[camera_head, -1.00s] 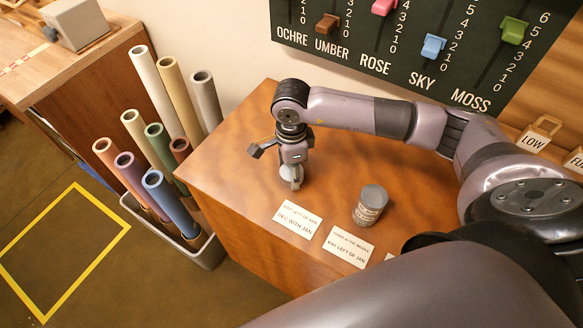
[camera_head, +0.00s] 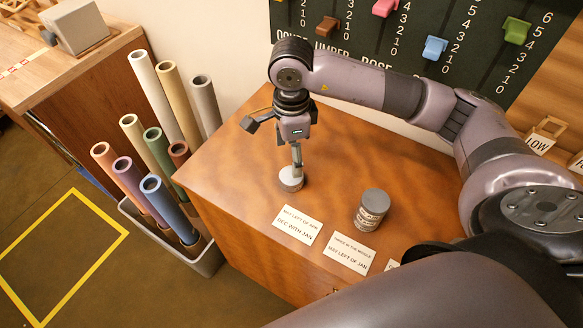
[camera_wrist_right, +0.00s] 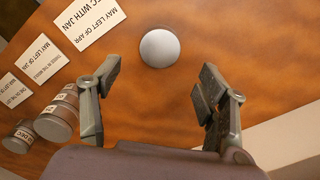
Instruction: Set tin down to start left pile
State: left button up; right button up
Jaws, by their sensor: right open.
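A short grey tin (camera_head: 291,180) stands upright on the left part of the brown table (camera_head: 235,165). My right gripper (camera_head: 274,148) is open and empty just above the tin, and one finger overlaps the tin's top in the head view. In the right wrist view the tin's round pale lid (camera_wrist_right: 160,48) lies beyond the open right fingers (camera_wrist_right: 163,90), clear of both. A taller grey labelled tin or stack (camera_head: 371,210) stands to the right, apart from the first tin. My left gripper is not in view.
White printed cards (camera_head: 297,225) (camera_head: 349,252) lie along the table's front edge. A bin of coloured tubes (camera_head: 200,262) stands left of the table. A slider board (camera_head: 410,50) hangs behind. The table surface around the left tin is clear.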

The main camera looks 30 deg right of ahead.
jog(key=shift+r, duration=2.05)
